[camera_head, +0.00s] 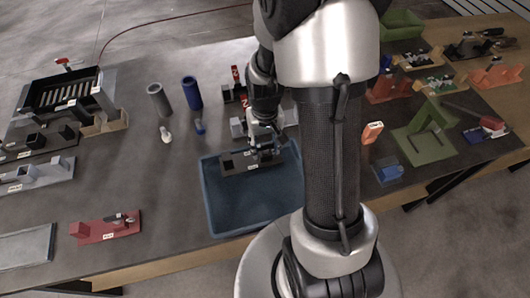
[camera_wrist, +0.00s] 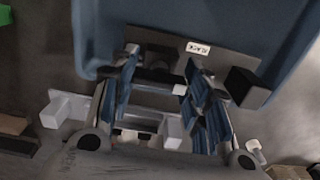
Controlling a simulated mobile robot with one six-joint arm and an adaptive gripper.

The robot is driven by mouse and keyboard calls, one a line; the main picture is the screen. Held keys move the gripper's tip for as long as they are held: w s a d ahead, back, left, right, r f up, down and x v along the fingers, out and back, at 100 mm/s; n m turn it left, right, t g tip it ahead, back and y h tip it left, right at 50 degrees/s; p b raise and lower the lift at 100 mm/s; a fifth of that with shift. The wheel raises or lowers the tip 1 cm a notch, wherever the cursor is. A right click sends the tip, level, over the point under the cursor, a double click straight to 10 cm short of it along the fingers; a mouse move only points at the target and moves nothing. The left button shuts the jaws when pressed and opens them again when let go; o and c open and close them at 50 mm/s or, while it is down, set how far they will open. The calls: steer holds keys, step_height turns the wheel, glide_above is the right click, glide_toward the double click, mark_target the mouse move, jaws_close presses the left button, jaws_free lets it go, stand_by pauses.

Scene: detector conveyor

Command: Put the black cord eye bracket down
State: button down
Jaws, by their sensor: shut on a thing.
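The black cord eye bracket (camera_head: 238,163) is a dark plate with raised blocks and a small white label. My gripper (camera_head: 263,143) is shut on it, over the back part of a blue bin (camera_head: 209,205). In the wrist view the bracket (camera_wrist: 230,58) lies across the fingertips of my gripper (camera_wrist: 160,72), its label facing the camera and a black block (camera_wrist: 247,88) standing out at the right. The bin (camera_wrist: 235,18) shows behind it. I cannot tell how far the bracket is above the bin floor.
Behind the bin stand a grey cylinder (camera_head: 159,99) and a blue cylinder (camera_head: 192,93). A light grey bracket (camera_head: 237,128) lies close behind my gripper. A red bracket (camera_head: 105,227) lies to the left. Green and orange fixtures fill the right side. The bin's front half looks empty.

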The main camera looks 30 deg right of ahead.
mark_target(251, 156)
steer(key=shift+f+b, duration=0.5)
steer(key=shift+f, duration=1.3)
steer(key=shift+f, duration=0.15)
steer(key=c, duration=0.9)
jaws_free()
steer(key=shift+o, duration=0.2)
